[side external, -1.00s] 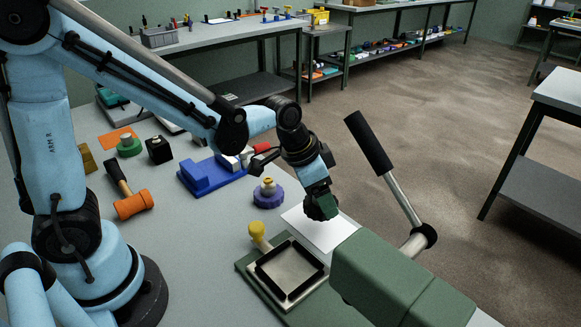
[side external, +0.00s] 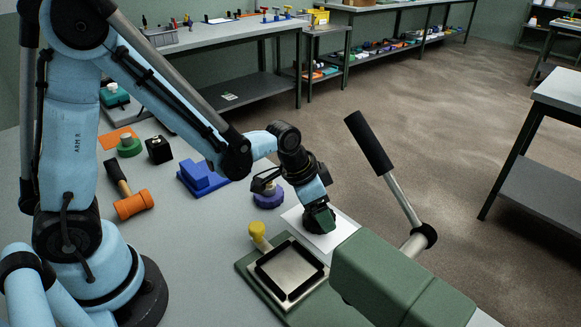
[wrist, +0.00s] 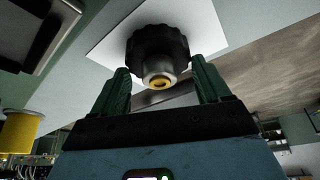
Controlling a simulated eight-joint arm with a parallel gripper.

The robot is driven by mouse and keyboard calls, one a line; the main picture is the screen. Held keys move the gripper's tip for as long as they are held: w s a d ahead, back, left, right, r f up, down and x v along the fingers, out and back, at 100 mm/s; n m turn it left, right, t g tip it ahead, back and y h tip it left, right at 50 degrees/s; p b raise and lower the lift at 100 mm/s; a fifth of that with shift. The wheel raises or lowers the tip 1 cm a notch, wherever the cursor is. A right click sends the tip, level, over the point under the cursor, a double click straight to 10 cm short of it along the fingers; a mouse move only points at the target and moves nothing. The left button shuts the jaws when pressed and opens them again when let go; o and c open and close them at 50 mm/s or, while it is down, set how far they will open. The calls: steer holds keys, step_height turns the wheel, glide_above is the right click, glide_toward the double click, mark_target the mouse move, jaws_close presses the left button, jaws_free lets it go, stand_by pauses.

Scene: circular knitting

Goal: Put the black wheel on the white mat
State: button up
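The black wheel (wrist: 158,45), a knobbed dark disc with a metal hub and yellow centre, lies over the white mat (wrist: 205,24) in the wrist view. My gripper (wrist: 160,68) is over it. Its two green fingers stand apart on either side of the hub, with a visible gap at each side. In the side view my gripper (side external: 320,218) is low over the white mat (side external: 340,231), and the wheel is mostly hidden by the fingers. The exact contact of wheel and mat cannot be seen there.
A green press with a metal plate (side external: 288,271), yellow knob (side external: 257,230) and long black lever (side external: 369,143) stands close in front. A purple wheel (side external: 268,198), blue block (side external: 202,178) and orange mallet (side external: 132,205) lie to the left.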

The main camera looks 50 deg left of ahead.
steer(key=o, duration=0.4)
steer(key=shift+r, duration=0.1)
steer(key=v, duration=1.2)
steer(key=shift+s+a+r+n+t+y, duration=0.2)
steer(key=shift+s+a+n+t+y, duration=0.25)
steer(key=shift+s+a+n, duration=0.55)
steer(key=shift+s+a+r+n+t+y, duration=0.2)
steer(key=shift+s+a+n+t, duration=0.5)
steer(key=shift+s+a, duration=0.4)
steer(key=shift+s+a+r+n+t+y, duration=0.15)
steer(key=shift+s+a+n+t+y, duration=0.25)
steer(key=shift+s+a+n, duration=0.65)
steer(key=shift+s+d, duration=0.1)
steer(key=shift+d, duration=0.05)
